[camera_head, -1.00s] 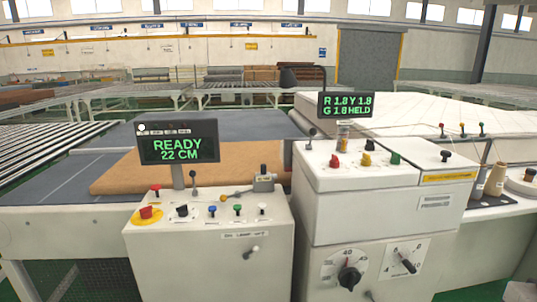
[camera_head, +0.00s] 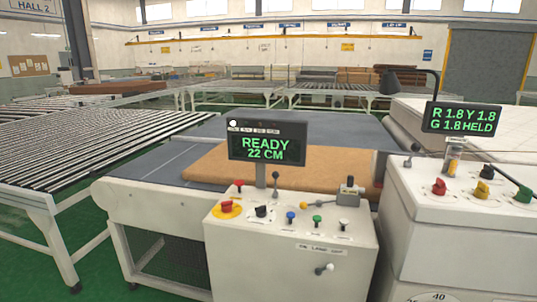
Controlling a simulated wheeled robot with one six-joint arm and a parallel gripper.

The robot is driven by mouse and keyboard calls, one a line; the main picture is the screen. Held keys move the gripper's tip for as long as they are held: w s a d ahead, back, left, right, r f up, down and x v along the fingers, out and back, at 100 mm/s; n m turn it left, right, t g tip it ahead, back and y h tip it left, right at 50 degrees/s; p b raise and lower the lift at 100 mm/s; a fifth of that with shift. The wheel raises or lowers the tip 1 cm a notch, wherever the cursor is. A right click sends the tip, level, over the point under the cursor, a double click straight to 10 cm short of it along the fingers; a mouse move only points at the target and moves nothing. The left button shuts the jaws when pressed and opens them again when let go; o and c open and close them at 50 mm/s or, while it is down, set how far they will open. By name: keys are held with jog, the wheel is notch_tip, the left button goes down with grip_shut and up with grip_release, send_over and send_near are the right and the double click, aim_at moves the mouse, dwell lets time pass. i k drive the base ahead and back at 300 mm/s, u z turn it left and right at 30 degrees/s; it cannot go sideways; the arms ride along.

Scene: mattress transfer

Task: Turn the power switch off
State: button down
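A white control box (camera_head: 290,262) stands in the middle foreground. Its display (camera_head: 267,143) reads READY 22 CM. Its sloped top carries a red button on a yellow disc (camera_head: 227,207), a black knob (camera_head: 261,211), and blue (camera_head: 291,217), green (camera_head: 317,221) and white (camera_head: 343,225) controls. A small lever switch (camera_head: 324,268) sits on the front face under a label too small to read surely. I cannot tell which control is the power switch. My gripper is not in view.
A brown mattress (camera_head: 320,168) lies behind the box. A roller table (camera_head: 60,160) stands left. Green floor shows between.

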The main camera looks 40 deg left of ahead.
aim_at(226, 206)
jog(key=u, duration=0.15)
jog(key=i, duration=0.3)
jog(key=u, duration=0.9)
